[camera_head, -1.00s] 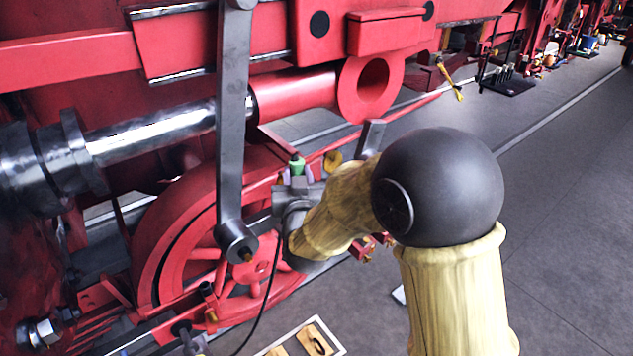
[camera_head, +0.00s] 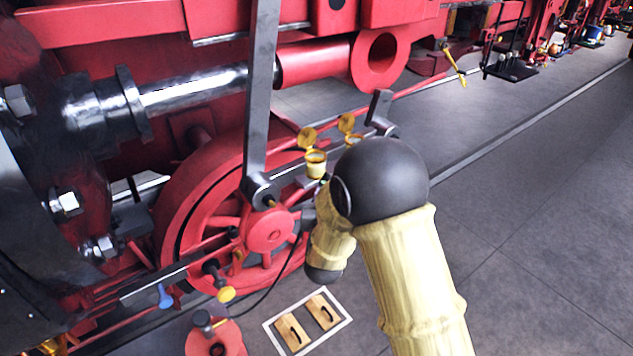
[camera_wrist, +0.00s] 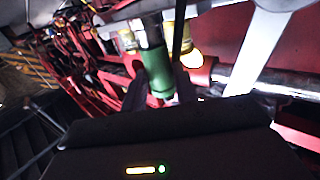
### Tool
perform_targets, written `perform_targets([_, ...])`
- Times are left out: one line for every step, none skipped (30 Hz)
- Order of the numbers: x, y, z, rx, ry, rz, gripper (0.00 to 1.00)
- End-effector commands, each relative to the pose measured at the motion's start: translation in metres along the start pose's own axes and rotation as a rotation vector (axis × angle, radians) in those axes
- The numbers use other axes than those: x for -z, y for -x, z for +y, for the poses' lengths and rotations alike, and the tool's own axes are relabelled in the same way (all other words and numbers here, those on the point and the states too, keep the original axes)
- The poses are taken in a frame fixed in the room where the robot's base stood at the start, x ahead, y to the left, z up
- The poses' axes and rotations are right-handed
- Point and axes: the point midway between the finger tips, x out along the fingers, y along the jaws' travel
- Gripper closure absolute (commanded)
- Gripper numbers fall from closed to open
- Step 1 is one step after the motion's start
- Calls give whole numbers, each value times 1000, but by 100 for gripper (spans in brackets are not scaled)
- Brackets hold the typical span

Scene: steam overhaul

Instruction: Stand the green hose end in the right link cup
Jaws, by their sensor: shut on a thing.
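The green hose end (camera_wrist: 156,70) is a green cylinder between the dark fingers of my gripper (camera_wrist: 158,86) in the wrist view. My gripper is shut on it. In the head view my arm's black joint and yellow sleeve hide most of the gripper and hose end. Two brass cups with raised round lids show there: a left one (camera_head: 316,165) in full and a right one (camera_head: 354,140) partly behind my arm. Two yellow cup-like shapes flank the hose end in the wrist view, left (camera_wrist: 127,40) and right (camera_wrist: 192,57). I cannot tell whether it touches either.
A grey hanging lever (camera_head: 262,95) stands left of the cups. A red spoked wheel (camera_head: 215,190) and rods lie below and behind. A small upright grey arm (camera_head: 380,106) stands right of the cups. A tray with wooden blocks (camera_head: 345,322) lies on the floor. The floor at right is clear.

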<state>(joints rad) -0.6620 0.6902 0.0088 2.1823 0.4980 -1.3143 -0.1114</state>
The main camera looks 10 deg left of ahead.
Motion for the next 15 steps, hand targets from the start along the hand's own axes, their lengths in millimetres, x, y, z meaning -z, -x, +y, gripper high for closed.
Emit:
perform_targets([-15,-1,5,-12,3,-3,100])
perform_targets([-22,-1,8,-20,2,-5,100])
perform_targets([-30,-2,13,-31,3,-5,100])
perform_targets([-38,-2,17,-40,2,-6,100])
perform_targets([-45,-3,22,-49,2,-6,100])
perform_targets([-56,-3,28,-63,3,-7,100])
perform_targets([-64,-3,33,-72,3,-6,100])
perform_targets([-74,-3,39,-83,4,-8,100])
perform_targets([-86,-3,46,-97,6,-8,100])
perform_targets([-96,-2,53,-109,7,-7,100])
perform_targets([-107,-2,60,-122,8,-8,100])
perform_targets([-121,0,70,-139,10,-6,100])
perform_targets([-133,1,78,-150,12,-6,100])
perform_targets([-143,2,86,-163,14,-4,100])
perform_targets([-158,4,97,-179,15,-3,100])
